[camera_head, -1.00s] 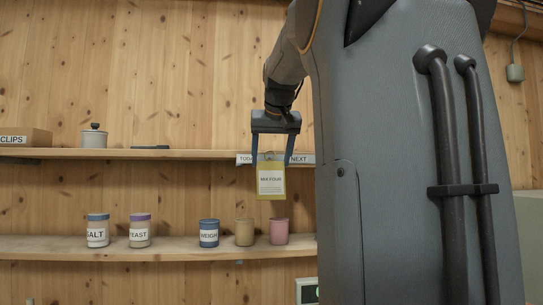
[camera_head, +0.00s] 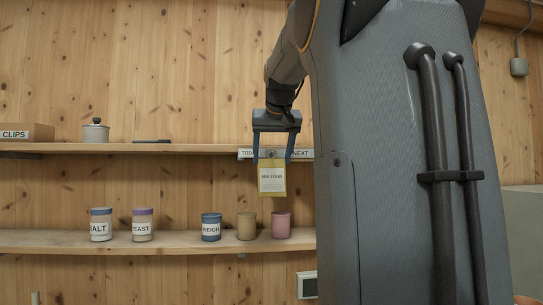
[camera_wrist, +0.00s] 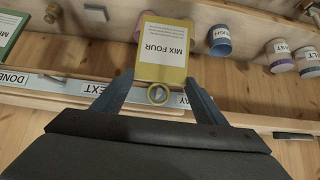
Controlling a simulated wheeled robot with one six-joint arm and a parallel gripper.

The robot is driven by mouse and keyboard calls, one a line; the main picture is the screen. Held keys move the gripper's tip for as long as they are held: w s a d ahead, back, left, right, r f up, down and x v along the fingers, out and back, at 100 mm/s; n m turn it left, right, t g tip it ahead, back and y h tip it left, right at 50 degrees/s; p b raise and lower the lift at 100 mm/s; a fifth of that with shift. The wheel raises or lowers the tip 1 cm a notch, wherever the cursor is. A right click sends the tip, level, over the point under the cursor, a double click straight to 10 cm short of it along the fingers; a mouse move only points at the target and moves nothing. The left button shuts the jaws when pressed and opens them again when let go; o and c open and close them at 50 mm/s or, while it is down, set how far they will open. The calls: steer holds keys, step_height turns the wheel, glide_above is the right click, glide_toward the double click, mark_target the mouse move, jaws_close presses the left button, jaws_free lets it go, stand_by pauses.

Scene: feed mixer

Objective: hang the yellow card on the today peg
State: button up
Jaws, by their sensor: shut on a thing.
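The yellow card (camera_head: 272,181), printed "MIX FOUR", hangs upright between the fingers of my gripper (camera_head: 272,160), just in front of the labelled shelf edge. In the wrist view my gripper (camera_wrist: 158,88) has its fingers at the two sides of the top of the yellow card (camera_wrist: 163,55), shut on it. A round yellow ring with a grey centre (camera_wrist: 158,93) shows at the card's top. I cannot tell whether a peg passes through it. The TODAY label (camera_head: 246,153) is partly covered by my gripper; the NEXT label (camera_head: 301,154) is to its right.
The upper shelf (camera_head: 190,148) holds a CLIPS box (camera_head: 25,132) and a lidded pot (camera_head: 96,132). The lower shelf (camera_head: 60,240) holds SALT (camera_head: 101,225) and YEAST (camera_head: 142,225) jars, a blue WEIGH cup (camera_head: 211,227), a tan cup (camera_head: 246,226) and a pink cup (camera_head: 281,225) below the card.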

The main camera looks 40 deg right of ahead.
steer(key=o, duration=1.4)
steer(key=b+v, duration=0.2)
steer(key=v, duration=0.6)
steer(key=w+a+f+n+g+y+b, duration=0.15)
steer(key=a+f, duration=0.35)
steer(key=f, duration=0.6)
steer(key=w+a+f+n+y, duration=0.1)
steer(key=w+a+f, duration=0.25)
steer(key=f, duration=0.75)
steer(key=w+a+f+n+g+y+b, duration=0.1)
steer(key=a+f, duration=0.5)
steer(key=f, duration=0.5)
steer(key=s+a+f+n+g, duration=0.1)
steer(key=s+a+f, duration=0.4)
steer(key=f, duration=0.5)
steer(key=s+a+f+n+g+b, duration=0.1)
steer(key=s+a+f, duration=0.4)
steer(key=f, duration=0.5)
steer(key=s+a+f+n+g+y, duration=0.1)
steer(key=s+a+f, duration=0.5)
steer(key=s+f, duration=0.2)
step_height(320, 180, down, 2)
steer(key=shift+s+g+b, duration=0.15)
steer(key=shift+g+b, duration=0.1)
steer(key=shift+b, duration=0.15)
